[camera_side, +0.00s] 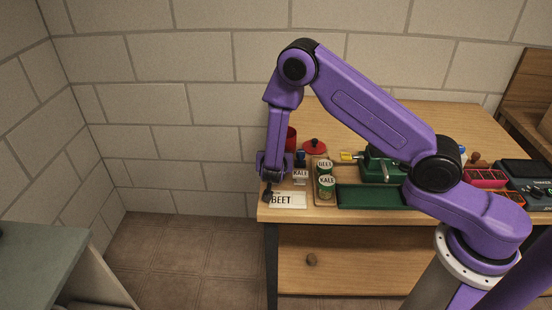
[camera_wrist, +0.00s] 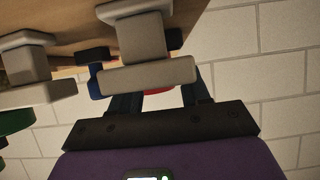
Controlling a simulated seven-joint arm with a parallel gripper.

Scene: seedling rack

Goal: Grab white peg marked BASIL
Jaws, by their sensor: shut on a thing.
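I cannot read BASIL on anything in view. My gripper (camera_side: 268,192) is low at the left front corner of the table. A white plate reading BEET (camera_side: 288,201) is right beside its fingertips. Another white piece reading KALE (camera_side: 300,174) stands just behind. In the wrist view my gripper (camera_wrist: 160,95) has a pale grey peg-like piece (camera_wrist: 145,75) across its dark fingers, and no lettering shows on it. A second similar piece (camera_wrist: 30,65) is to the left. I cannot tell which marked piece is held.
Two pots or cans labelled BEET (camera_side: 325,167) and KALE (camera_side: 326,187) stand right of my gripper. A red lid-like thing (camera_side: 315,147) is behind. A dark green tray (camera_side: 370,197) and a green device (camera_side: 380,168) lie further right.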

